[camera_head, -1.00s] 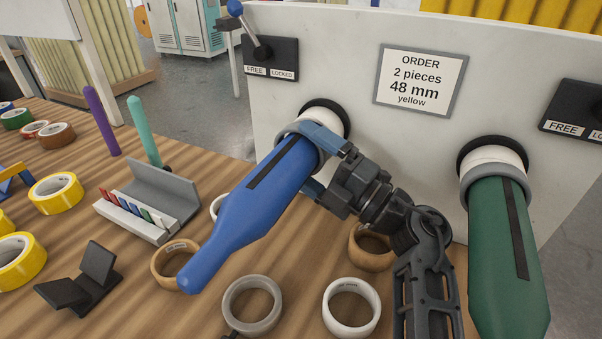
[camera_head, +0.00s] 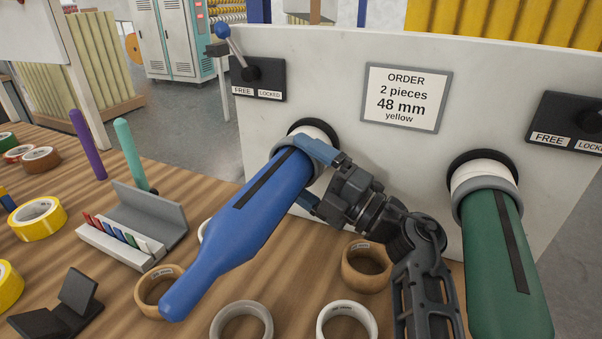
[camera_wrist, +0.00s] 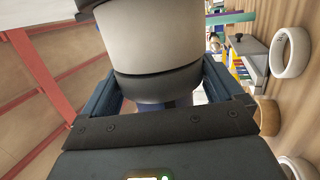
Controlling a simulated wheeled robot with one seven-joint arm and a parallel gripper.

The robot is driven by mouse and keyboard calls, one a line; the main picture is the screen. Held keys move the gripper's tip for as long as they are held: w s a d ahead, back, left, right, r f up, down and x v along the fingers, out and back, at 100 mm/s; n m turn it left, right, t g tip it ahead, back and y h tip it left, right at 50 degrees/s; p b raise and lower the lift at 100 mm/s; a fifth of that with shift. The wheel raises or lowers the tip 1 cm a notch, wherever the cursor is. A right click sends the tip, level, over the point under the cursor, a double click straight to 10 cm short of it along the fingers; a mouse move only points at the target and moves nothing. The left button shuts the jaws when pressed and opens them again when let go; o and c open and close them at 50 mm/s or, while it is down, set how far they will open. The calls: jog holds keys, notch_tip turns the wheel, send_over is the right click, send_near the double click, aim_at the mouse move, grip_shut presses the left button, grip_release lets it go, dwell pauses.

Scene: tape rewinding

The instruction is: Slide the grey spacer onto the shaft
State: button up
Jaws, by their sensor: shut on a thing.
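The grey spacer (camera_head: 279,149) is a ring around the blue shaft (camera_head: 236,218), near its panel end and close to the white collar (camera_head: 318,157). My gripper (camera_head: 311,176) reaches in from the right with its blue fingers on either side of the ring, shut on it. In the wrist view my gripper (camera_wrist: 162,84) has a dark grey band (camera_wrist: 158,86), the spacer, between its fingers, with the pale collar (camera_wrist: 152,38) right beyond it. Any small gap between spacer and collar cannot be told. The far side of the ring is hidden.
A green shaft (camera_head: 503,270) with its own grey ring (camera_head: 464,196) stands right of my arm. Loose rings, including a tan one (camera_head: 366,268) and a white one (camera_head: 346,322), lie below. A lever (camera_head: 232,46) and order sign (camera_head: 405,98) are on the panel (camera_head: 335,75).

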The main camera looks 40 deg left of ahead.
jog(key=shift+w+f, duration=0.1)
dwell(0.4)
jog(key=o, duration=0.7)
jog(key=shift+s+r+p, duration=0.25)
jog(key=shift+s+p, duration=0.05)
jog(key=shift+p, duration=0.25)
jog(key=s+d+p, duration=0.3)
jog(key=s, duration=0.6)
jog(key=s+d+p, duration=0.3)
jog(key=s+p, duration=0.1)
jog(key=s, duration=0.6)
jog(key=s+d+p, duration=0.3)
jog(key=s+p, duration=0.1)
jog(key=s, duration=0.5)
jog(key=shift+s+d+f, duration=0.1)
jog(key=shift+s+f, duration=0.05)
